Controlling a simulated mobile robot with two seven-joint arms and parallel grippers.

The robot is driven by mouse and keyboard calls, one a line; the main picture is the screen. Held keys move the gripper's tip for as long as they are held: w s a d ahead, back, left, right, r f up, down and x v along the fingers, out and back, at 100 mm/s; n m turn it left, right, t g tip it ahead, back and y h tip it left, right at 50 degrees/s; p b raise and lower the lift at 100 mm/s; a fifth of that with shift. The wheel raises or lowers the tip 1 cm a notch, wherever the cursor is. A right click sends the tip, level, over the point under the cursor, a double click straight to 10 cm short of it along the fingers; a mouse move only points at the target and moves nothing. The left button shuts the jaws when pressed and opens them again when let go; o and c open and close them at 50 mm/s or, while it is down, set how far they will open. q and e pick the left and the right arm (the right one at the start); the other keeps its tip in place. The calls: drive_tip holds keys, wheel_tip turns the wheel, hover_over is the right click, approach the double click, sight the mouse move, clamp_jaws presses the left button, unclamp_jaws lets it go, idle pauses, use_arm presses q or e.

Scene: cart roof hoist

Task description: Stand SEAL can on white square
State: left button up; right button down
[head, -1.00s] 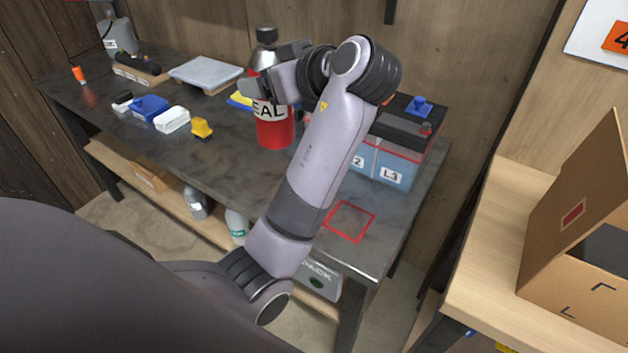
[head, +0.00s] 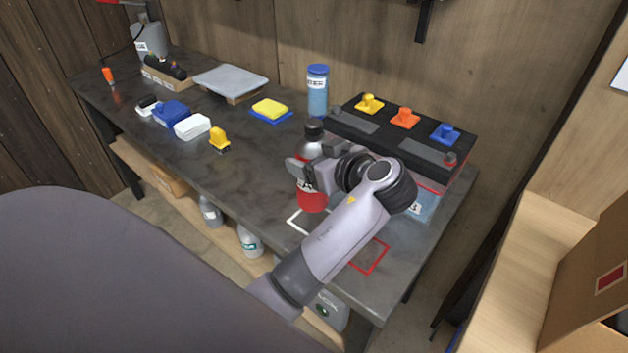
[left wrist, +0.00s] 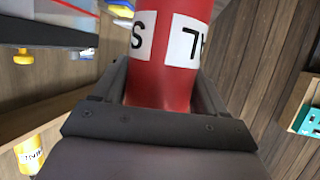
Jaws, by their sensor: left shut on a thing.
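The SEAL can is a red bottle (head: 312,198) with a white label, a clear upper part and a black cap. It is upright in the head view. My left gripper (head: 304,172) is shut around it, and the can fills the jaws in the left wrist view (left wrist: 170,70). The white square outline (head: 297,221) is on the bench just below and left of the can. The can and arm cover part of it. I cannot tell whether the can's base touches the bench. My right gripper is not in view.
A red square outline (head: 383,256) lies right of the white one, partly behind my left arm. A battery-like case with coloured knobs (head: 400,137) stands close behind. A blue-capped bottle (head: 317,92), yellow sponge (head: 270,108) and yellow toy-like piece (head: 219,139) are farther back.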

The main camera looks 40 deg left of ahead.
use_arm(q)
wheel_tip(320, 180, down, 6)
drive_tip(key=shift+r, duration=0.15)
idle(0.3)
drive_tip(key=o, duration=1.4)
